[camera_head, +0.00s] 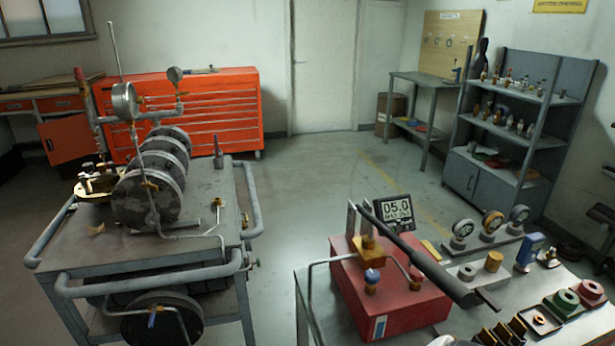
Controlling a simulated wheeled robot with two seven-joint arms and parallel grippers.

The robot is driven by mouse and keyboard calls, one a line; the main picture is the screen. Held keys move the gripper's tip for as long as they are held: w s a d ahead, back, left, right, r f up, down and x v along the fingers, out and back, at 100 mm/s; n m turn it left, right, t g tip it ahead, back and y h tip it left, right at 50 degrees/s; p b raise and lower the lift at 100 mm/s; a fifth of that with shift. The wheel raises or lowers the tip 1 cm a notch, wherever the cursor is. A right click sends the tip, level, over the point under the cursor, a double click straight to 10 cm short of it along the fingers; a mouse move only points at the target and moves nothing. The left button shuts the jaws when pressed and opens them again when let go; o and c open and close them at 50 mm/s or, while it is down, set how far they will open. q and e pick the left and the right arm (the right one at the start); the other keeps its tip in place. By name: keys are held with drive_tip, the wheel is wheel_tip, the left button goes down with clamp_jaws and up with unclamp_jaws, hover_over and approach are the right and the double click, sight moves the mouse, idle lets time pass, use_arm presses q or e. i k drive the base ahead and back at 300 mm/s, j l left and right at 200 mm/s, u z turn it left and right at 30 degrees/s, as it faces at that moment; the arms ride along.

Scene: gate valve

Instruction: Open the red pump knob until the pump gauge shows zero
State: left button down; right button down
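The red pump (388,297) is a box on the right-hand bench, with a long dark lever (430,258) slanting across its top. A digital pump gauge (393,209) stands behind it and reads about 05.0, with smaller text below. A brass block (370,250) sits on the pump's top. A blue-topped brass fitting (372,281) is at the pump's front. A small reddish knob-like part (417,270) shows at the pump's right, partly under the lever; I cannot tell its setting. Neither of my grippers is in view.
A grey cart (85,248) with pipework and round flanges (147,198) stands at left. Loose dial gauges (462,230) and fittings crowd the bench (312,297) right of the pump. A red tool cabinet (215,110) and grey shelves (530,120) stand behind. Floor between cart and bench is clear.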

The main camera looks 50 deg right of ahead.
sight(416, 275)
drive_tip(key=z, duration=2.3)
